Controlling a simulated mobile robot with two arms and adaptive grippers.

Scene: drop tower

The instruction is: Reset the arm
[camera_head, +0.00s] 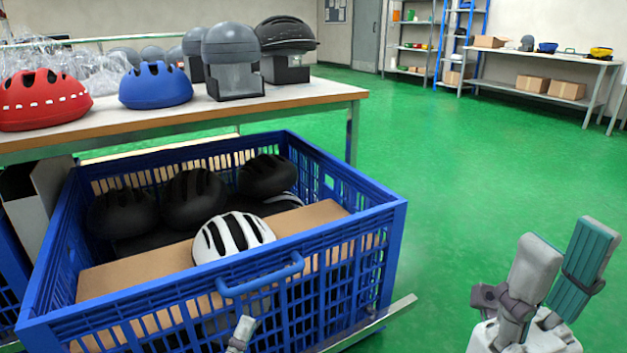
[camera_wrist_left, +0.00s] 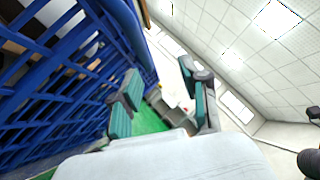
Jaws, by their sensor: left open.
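My left gripper (camera_head: 242,334) shows only as a grey fingertip at the bottom of the head view, in front of the blue crate (camera_head: 350,228). In the left wrist view, my left gripper (camera_wrist_left: 160,88) is open and empty, its teal-padded fingers apart, beside the crate's slatted wall (camera_wrist_left: 60,85). My right gripper (camera_head: 562,240) is at the lower right of the head view, pointing up, with its fingers apart and nothing between them.
The crate holds a white helmet (camera_head: 232,238), several black helmets (camera_head: 194,198) and cardboard (camera_head: 140,272). Green floor right of the crate is clear.

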